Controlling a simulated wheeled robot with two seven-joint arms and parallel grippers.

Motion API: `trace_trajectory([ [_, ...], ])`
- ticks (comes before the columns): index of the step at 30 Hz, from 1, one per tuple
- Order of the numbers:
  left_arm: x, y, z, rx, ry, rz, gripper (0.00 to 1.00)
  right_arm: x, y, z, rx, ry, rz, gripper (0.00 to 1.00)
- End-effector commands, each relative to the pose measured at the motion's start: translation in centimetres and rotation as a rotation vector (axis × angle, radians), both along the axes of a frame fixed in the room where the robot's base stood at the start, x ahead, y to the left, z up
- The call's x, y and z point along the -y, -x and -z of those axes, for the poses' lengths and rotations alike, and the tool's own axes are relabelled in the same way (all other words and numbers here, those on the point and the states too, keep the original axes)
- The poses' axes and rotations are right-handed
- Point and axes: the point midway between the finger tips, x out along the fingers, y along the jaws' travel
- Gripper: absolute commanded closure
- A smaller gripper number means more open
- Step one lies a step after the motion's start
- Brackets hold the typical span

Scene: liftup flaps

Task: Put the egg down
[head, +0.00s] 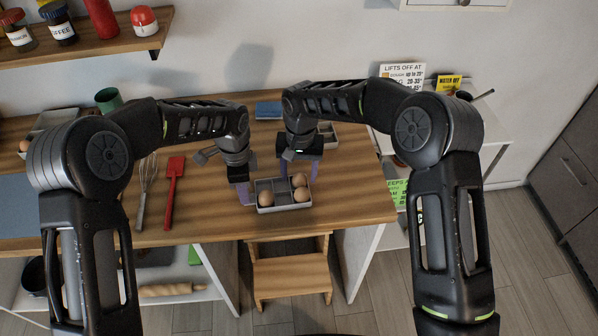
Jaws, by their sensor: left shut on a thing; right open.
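A small grey divided egg tray (284,208) sits on the wooden table near its front edge. It holds three brown eggs: one at the front left (266,199), one at the front right (301,195) and one behind it at the back right (299,180). My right gripper (299,174) is open, with its purple fingers on either side of the back right egg. My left gripper (244,196) is at the tray's left wall and appears shut on it; its fingertips are partly hidden.
A whisk (146,188) and a red spatula (172,190) lie left on the wooden table (350,203). Another container (328,134) stands behind my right gripper. A wooden step stool (290,275) stands below the front edge. The table's right front is clear.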

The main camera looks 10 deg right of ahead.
Motion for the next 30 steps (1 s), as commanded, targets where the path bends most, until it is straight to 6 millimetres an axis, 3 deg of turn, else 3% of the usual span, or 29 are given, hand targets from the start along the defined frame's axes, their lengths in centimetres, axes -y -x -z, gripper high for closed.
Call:
trace_trajectory([
  [11,0.0,0.0,0.0,0.000,0.000,0.000,1.00,0.0,-0.1,-0.9,0.002,-0.001,0.000,0.42],
  [17,0.0,0.0,0.0,0.000,0.000,0.000,1.00,0.0,-0.1,-4.0,0.006,-0.001,0.001,0.42],
  [24,0.0,0.0,0.0,0.000,0.000,0.000,1.00,0.1,0.0,-9.0,0.004,0.000,0.000,0.42],
  [30,0.0,0.0,0.0,-0.001,0.000,0.000,1.00,0.2,0.0,-11.7,0.001,0.000,0.000,0.42],
])
